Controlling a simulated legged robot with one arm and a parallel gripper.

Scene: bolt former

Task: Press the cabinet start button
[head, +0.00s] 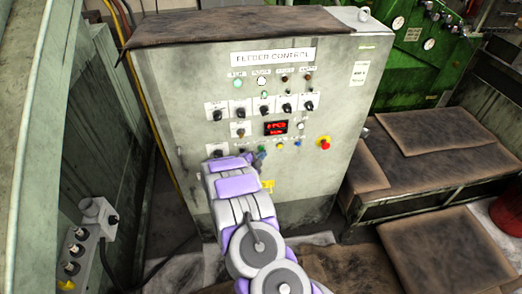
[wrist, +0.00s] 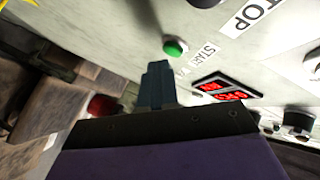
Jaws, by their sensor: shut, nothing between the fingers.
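The grey control cabinet (head: 190,110) stands in front of me, with "FEEDER CONTROL" on its top label. In the wrist view, a round green button (wrist: 175,47) sits beside a label reading "START". My gripper (wrist: 157,66) is shut and empty, its fingertips just below and left of the green button in the picture. The button's face is uncovered and I see no contact; the depth gap is hard to judge. In the head view, my gripper (head: 259,157) is low on the panel, close to a small green button (head: 262,149).
A lit red display (head: 276,128), switches and a red emergency stop (head: 324,143) share the panel. Brown-covered benches (head: 430,145) stand at right; a switch box (head: 88,240) is at left.

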